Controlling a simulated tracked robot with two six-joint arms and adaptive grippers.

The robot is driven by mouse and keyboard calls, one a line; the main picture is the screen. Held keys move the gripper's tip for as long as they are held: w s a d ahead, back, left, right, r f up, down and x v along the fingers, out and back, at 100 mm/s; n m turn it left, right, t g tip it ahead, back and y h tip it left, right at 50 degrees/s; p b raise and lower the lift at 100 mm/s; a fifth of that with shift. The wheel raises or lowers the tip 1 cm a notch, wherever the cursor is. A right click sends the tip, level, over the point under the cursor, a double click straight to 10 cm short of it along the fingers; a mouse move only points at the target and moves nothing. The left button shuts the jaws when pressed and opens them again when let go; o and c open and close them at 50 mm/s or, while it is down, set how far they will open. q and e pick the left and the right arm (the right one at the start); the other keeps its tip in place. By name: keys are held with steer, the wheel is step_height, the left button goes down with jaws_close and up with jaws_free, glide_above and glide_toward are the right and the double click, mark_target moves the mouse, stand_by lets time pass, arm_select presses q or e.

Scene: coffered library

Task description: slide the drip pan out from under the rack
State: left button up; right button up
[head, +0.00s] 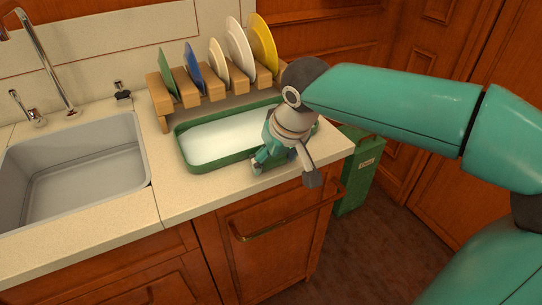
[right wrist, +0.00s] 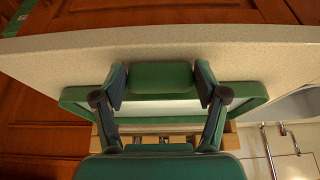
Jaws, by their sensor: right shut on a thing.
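The drip pan (head: 214,162) is a shallow green tray with a pale, whitish inside. It lies on the counter in front of the wooden rack (head: 160,102), with most of its inside showing; its back edge is close to the rack's front. My right gripper (head: 284,170) is at the pan's front edge, towards the right. In the right wrist view, its two fingers (right wrist: 161,82) stand either side of a green handle (right wrist: 161,76) on the pan's front and are shut on it. My left gripper is not in view.
Several plates, green, blue, cream, white and yellow, stand upright in the rack. A sink (head: 75,170) with a tap (head: 45,60) is at the left. The counter's front edge (head: 210,210) is close before the pan. A green bin (head: 358,170) stands on the floor at the right.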

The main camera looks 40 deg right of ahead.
steer(key=shift+s, duration=0.35)
steer(key=o, duration=1.4)
steer(key=shift+a, duration=0.1)
